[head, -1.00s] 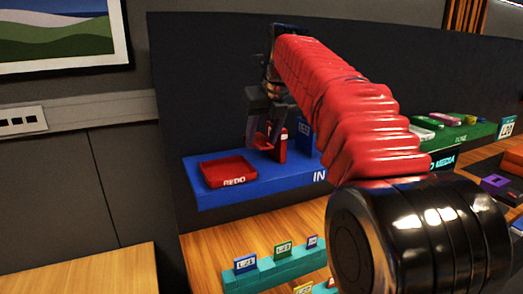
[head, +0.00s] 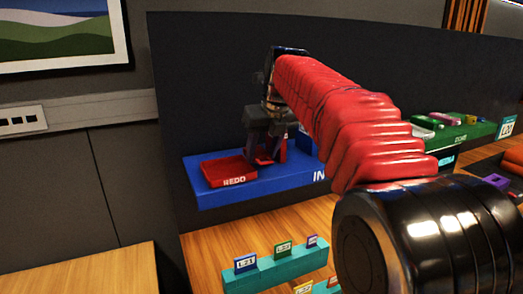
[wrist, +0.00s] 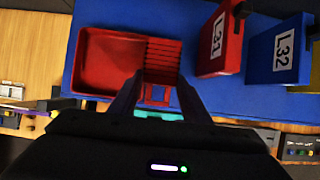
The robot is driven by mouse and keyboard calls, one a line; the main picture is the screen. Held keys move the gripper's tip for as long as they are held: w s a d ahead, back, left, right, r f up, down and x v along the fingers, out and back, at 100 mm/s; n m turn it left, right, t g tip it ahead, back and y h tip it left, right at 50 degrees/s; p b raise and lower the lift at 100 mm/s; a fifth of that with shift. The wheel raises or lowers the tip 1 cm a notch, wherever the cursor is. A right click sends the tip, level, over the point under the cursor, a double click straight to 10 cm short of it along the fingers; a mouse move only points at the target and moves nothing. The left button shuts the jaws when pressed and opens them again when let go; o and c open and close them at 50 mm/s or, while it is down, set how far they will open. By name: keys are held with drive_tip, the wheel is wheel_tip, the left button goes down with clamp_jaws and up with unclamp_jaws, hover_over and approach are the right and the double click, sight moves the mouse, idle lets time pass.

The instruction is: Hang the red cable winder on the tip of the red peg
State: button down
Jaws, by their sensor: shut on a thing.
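My gripper (head: 264,158) reaches down over the blue shelf (head: 225,196), just right of the red tray (head: 228,172). Its fingers are shut on the red cable winder, which shows in the wrist view (wrist: 158,104) as a red piece with a rectangular opening. A ribbed red part (wrist: 164,52) lies beyond it, beside the tray; I cannot tell whether it belongs to the winder. In the head view the winder is mostly hidden by the fingers. I cannot make out a red peg in either view.
A red upright block marked L31 (wrist: 219,40) and a blue one marked L32 (wrist: 280,49) stand close right of my gripper. A teal rack (head: 270,272) with small labelled tags sits on the wooden surface below. A green shelf (head: 462,138) holds small items at right.

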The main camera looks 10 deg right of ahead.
drive_tip(key=shift+f, duration=0.35)
drive_tip(key=c, duration=1)
unclamp_jaws()
drive_tip(key=shift+r, duration=0.1)
drive_tip(key=shift+r, duration=0.4)
drive_tip(key=v, duration=1.2)
drive_tip(key=shift+r, duration=0.15)
